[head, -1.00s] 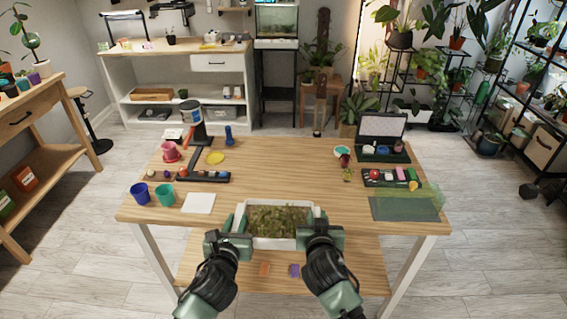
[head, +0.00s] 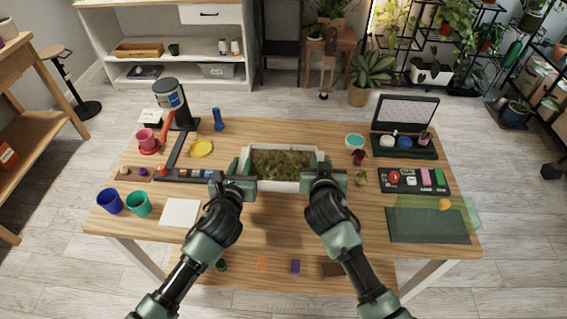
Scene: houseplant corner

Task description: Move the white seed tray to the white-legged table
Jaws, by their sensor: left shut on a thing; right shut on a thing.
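The white seed tray (head: 278,186), filled with green seedlings, is over the middle of the white-legged table (head: 300,222). My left gripper (head: 236,183) is shut on the tray's left end. My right gripper (head: 322,182) is shut on its right end. The tray looks level. I cannot tell whether its underside touches the tabletop.
At left are a blue cup (head: 110,201), a teal cup (head: 138,204), a white sheet (head: 180,212) and a dark stand (head: 180,150). At right are a dark green mat (head: 425,226), an organizer (head: 413,181) and an open case (head: 404,146). The table's front middle is clear.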

